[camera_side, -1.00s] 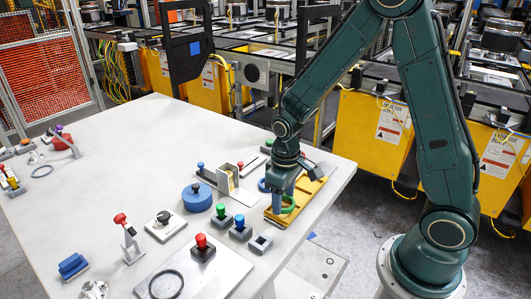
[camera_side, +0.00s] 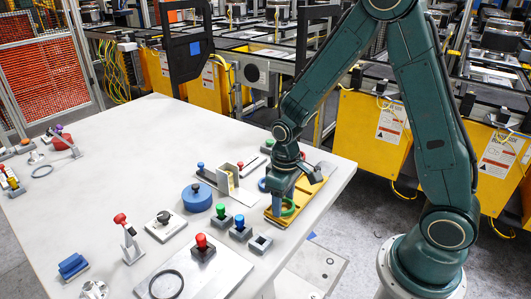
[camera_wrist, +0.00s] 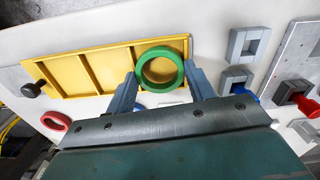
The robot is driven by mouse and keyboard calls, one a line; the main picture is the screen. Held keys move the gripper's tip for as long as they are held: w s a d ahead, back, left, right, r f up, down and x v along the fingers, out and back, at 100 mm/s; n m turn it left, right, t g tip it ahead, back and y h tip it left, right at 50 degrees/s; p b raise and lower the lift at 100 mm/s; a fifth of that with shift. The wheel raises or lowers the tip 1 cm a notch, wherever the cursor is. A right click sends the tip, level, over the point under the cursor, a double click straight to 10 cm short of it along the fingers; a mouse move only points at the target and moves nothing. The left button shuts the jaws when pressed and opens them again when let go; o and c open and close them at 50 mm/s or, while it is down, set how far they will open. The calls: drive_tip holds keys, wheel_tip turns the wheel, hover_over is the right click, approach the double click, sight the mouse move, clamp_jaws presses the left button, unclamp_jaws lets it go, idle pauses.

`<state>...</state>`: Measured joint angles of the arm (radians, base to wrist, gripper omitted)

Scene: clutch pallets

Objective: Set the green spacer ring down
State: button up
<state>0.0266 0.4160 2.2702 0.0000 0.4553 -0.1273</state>
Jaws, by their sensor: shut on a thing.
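The green spacer ring (camera_wrist: 160,88) is held between the two fingers of my gripper (camera_wrist: 160,71), which is shut on it from both sides. In the wrist view the ring overlaps the right end of the yellow divided tray (camera_wrist: 53,72). In the side view the green ring (camera_side: 289,209) is low over the near end of the yellow tray (camera_side: 311,191), under my gripper (camera_side: 281,207). I cannot tell whether the ring touches the tray floor. My fingers partly hide it in the side view.
A grey block with a blue knob (camera_side: 240,229) and an empty grey square holder (camera_side: 260,244) stand just left of the tray. A blue round container (camera_side: 196,198) stands farther left. A red ring (camera_wrist: 56,121) lies beside the tray. The table's right edge is close.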

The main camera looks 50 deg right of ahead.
drive_tip(key=shift+s+f, duration=0.25)
drive_tip(key=shift+f, duration=0.6)
idle(0.5)
drive_tip(key=o, duration=0.9)
drive_tip(key=shift+o, duration=0.2)
drive_tip(key=shift+r, duration=0.15)
drive_tip(key=shift+o, duration=0.9)
drive_tip(key=shift+w+r, duration=0.15)
drive_tip(key=shift+r, duration=0.55)
wheel_tip(320, 180, up, 14)
drive_tip(key=shift+f, duration=0.2)
